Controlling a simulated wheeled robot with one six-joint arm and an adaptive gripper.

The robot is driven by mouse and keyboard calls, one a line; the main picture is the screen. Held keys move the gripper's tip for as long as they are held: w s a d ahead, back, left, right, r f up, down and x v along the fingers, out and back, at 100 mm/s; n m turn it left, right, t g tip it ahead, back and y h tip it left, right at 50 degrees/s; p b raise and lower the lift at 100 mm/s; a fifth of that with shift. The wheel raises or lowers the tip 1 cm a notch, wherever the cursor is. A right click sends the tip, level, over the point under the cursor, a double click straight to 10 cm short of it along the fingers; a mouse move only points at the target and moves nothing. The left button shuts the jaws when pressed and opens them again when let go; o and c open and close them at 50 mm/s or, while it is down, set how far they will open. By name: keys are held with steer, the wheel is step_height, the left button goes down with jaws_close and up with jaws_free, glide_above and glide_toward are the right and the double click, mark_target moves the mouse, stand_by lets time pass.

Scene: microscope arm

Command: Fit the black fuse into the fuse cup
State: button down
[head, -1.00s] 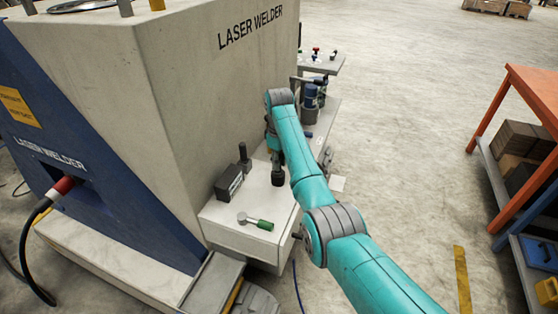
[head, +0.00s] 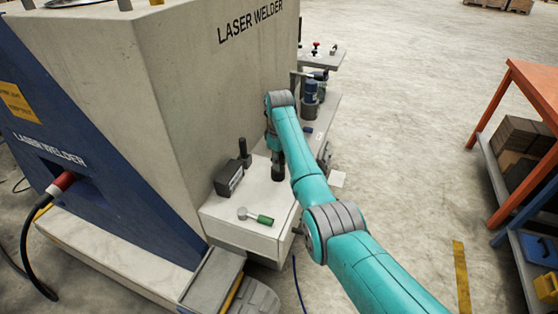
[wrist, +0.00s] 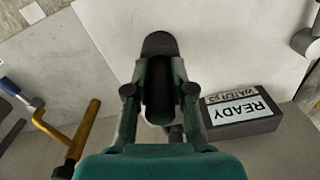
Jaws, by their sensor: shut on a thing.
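My gripper (wrist: 159,90) is shut on the black fuse (wrist: 158,78), a dark cylinder between its two fingers. The fuse's rounded dark grey end reaches past the fingertips in the wrist view. In the head view my gripper (head: 276,150) points down over the right part of the pale counter (head: 235,228) beside the laser welder, with the dark fuse (head: 278,172) below it. I cannot tell whether the fuse touches the counter. I cannot make out the fuse cup for certain; a pale rounded edge shows partly behind the fuse in the wrist view.
A dark box (head: 230,178) stands left of my gripper; its READY label (wrist: 240,108) shows in the wrist view. A black upright post (head: 244,153) stands behind it. A green-handled tool (head: 257,218) lies in front. Blue-grey cylinders (head: 311,95) stand beyond. The welder wall (head: 215,90) rises at left.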

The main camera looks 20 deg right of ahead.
steer(key=shift+f, duration=0.45)
steer(key=c, duration=0.9)
jaws_free()
step_height(320, 180, up, 12)
steer(key=shift+f, duration=0.1)
steer(key=shift+a, duration=0.1)
